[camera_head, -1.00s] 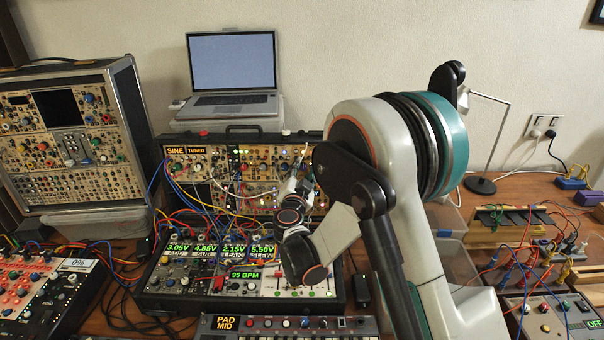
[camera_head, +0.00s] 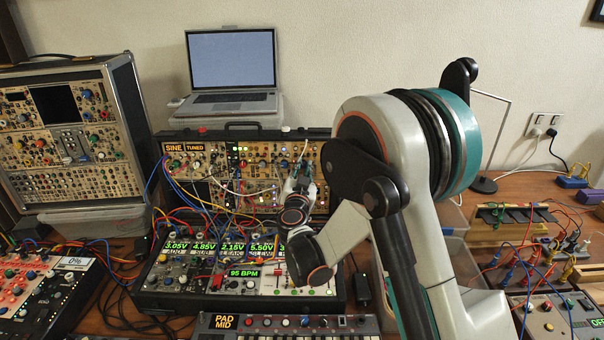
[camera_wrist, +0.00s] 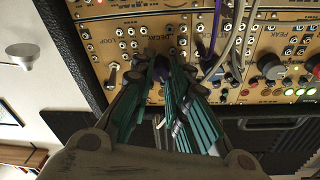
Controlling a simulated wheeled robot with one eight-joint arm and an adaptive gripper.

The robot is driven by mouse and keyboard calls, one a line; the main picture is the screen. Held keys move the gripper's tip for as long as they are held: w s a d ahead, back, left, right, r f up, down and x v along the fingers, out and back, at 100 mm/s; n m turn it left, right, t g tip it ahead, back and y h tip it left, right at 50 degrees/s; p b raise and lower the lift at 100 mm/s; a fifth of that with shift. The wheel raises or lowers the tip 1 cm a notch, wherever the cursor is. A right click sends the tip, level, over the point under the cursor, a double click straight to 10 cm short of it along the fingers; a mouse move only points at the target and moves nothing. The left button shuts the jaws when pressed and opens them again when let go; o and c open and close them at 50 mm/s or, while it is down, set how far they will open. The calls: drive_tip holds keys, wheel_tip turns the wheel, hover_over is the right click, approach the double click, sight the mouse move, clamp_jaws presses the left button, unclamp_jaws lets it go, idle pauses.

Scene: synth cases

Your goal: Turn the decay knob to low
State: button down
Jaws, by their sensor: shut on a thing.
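The decay knob (camera_wrist: 161,69) is on the tan synth panel, by the label "DECAY" in the wrist view. Only a dark purplish bit of it shows between my fingertips, so its pointer and setting are hidden. My gripper (camera_wrist: 165,66) has its teal fingers closed around the knob, one on each side. In the head view my gripper (camera_head: 303,168) reaches the right part of the middle synth case (camera_head: 322,205), and my wrist hides the knob there.
Patch cables (camera_wrist: 215,28) hang close to the right of my fingers in the wrist view. A big dark knob (camera_wrist: 270,66) is further right. The lower case with green displays (camera_head: 180,285) stands below my wrist. A laptop (camera_head: 232,62) stands behind the middle case.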

drive_tip(key=n+y+b, duration=0.1)
drive_tip(key=n, duration=0.3)
drive_tip(key=shift+d+f, duration=0.1)
drive_tip(key=shift+d, duration=0.05)
drive_tip(key=n, duration=0.4)
drive_tip(key=shift+y+b, duration=0.4)
drive_tip(key=n, duration=0.3)
drive_tip(key=n+y, duration=0.1)
drive_tip(key=n, duration=0.3)
drive_tip(key=shift+d+n+y, duration=0.1)
drive_tip(key=shift+n+y, duration=0.2)
drive_tip(key=c, duration=1.5)
unclamp_jaws()
drive_tip(key=s, duration=0.8)
drive_tip(key=s+d, duration=0.1)
drive_tip(key=s, duration=0.3)
